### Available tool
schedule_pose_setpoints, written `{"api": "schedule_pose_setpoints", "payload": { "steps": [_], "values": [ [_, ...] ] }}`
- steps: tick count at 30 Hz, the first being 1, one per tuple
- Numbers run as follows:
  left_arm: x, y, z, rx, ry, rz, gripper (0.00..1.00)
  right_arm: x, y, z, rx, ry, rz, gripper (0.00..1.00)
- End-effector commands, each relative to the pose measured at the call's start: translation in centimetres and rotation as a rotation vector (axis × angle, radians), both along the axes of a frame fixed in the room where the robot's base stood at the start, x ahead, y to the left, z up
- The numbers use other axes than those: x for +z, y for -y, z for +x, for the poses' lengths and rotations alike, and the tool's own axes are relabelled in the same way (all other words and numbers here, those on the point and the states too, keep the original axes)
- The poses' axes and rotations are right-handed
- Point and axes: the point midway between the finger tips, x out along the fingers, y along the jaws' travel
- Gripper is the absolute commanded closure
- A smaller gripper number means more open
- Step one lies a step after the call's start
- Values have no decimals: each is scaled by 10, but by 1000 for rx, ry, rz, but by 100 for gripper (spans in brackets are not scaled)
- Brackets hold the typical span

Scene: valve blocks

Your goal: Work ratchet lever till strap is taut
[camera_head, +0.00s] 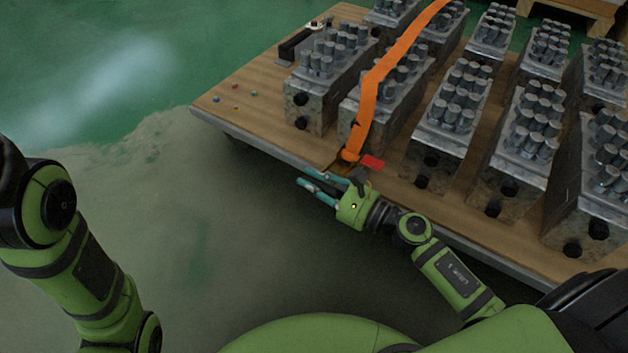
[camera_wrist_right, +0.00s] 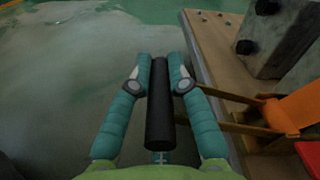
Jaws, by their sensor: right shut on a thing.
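The orange strap (camera_head: 369,97) runs over the valve blocks and down to the ratchet at the pallet's near edge. It looks fairly flat along the block; its tension cannot be judged. In the right wrist view its end (camera_wrist_right: 298,107) meets the ratchet's brassy frame (camera_wrist_right: 245,128). The ratchet lever's black grip (camera_wrist_right: 160,108) lies between the teal fingers of my right gripper (camera_wrist_right: 160,75), which is shut on it. In the head view, my right gripper (camera_head: 316,183) is just outside the pallet edge, and the grip is mostly hidden. My left gripper is out of view.
The wooden pallet (camera_head: 240,85) carries several metal valve blocks (camera_head: 450,110) in rows. A red piece (camera_head: 372,162) sits beside the ratchet. Small coloured bits (camera_head: 235,88) lie at the pallet's left corner. The floor in front is clear.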

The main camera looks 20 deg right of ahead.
Motion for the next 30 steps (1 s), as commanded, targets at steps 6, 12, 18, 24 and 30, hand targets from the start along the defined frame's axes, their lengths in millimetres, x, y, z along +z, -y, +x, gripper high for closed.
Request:
{"api": "schedule_pose_setpoints", "payload": {
  "steps": [6,12,18,24,30],
  "values": [
    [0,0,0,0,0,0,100,-3,-4,-3,14,-8,4,100],
    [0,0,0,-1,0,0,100,-2,-4,-3,13,-7,3,57],
    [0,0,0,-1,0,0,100,-2,-2,-2,7,-6,2,57],
    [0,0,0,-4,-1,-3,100,-3,3,-8,5,-7,1,57],
    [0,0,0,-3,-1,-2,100,-4,25,-37,4,-12,2,57]
  ]
}}
